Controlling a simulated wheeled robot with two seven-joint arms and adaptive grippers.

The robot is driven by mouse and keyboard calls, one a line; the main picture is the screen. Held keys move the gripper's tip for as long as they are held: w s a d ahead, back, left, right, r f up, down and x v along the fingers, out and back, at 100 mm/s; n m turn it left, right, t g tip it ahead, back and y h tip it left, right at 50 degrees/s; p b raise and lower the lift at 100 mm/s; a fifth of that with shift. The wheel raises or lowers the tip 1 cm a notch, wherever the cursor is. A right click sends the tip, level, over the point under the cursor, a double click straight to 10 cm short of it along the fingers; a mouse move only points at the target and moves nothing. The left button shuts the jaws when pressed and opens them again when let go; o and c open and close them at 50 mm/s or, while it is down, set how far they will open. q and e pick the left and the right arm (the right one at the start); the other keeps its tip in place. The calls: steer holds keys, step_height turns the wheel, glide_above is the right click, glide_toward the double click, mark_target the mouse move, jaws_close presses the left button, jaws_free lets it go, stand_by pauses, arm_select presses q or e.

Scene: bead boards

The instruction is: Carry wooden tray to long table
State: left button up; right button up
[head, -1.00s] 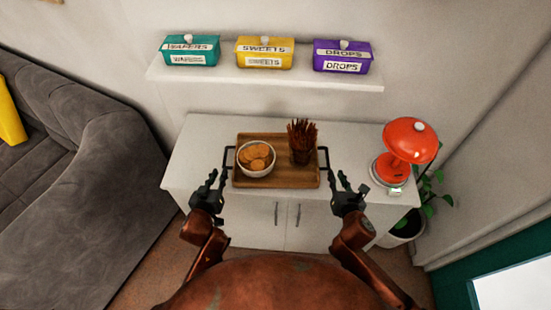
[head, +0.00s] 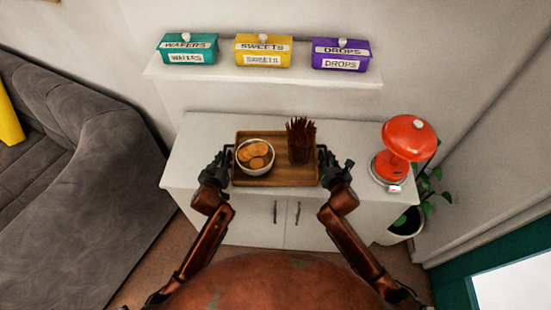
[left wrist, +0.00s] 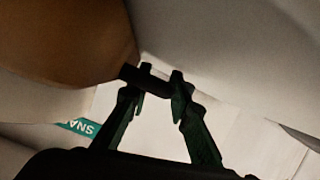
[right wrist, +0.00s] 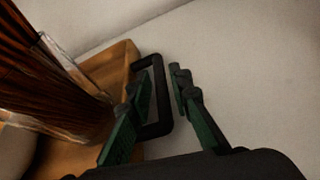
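The wooden tray (head: 276,180) sits on the white cabinet top and carries a white bowl (head: 255,170) of round orange snacks and a clear glass (head: 301,152) of brown sticks. It has a black handle at each end. My left gripper (head: 219,167) is at the left handle; in the left wrist view the fingers (left wrist: 162,73) are apart, with the dark handle (left wrist: 150,84) reaching between them. My right gripper (head: 333,167) is at the right handle; in the right wrist view its fingers (right wrist: 162,76) stand apart either side of the handle bar (right wrist: 163,120).
A red lamp (head: 404,140) stands on the right end of the white cabinet (head: 190,150). A wall shelf (head: 262,82) above holds teal, yellow and purple boxes. A grey sofa (head: 90,190) is at left, a potted plant (head: 405,225) at right. The long table cannot be identified.

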arm_select(q)
steer(key=shift+w, duration=0.15)
arm_select(e)
steer(key=shift+w, duration=0.15)
arm_select(q)
steer(key=shift+c, duration=0.5)
arm_select(e)
steer(key=shift+c, duration=0.5)
arm_select(q)
jaws_close()
arm_select(e)
jaws_close()
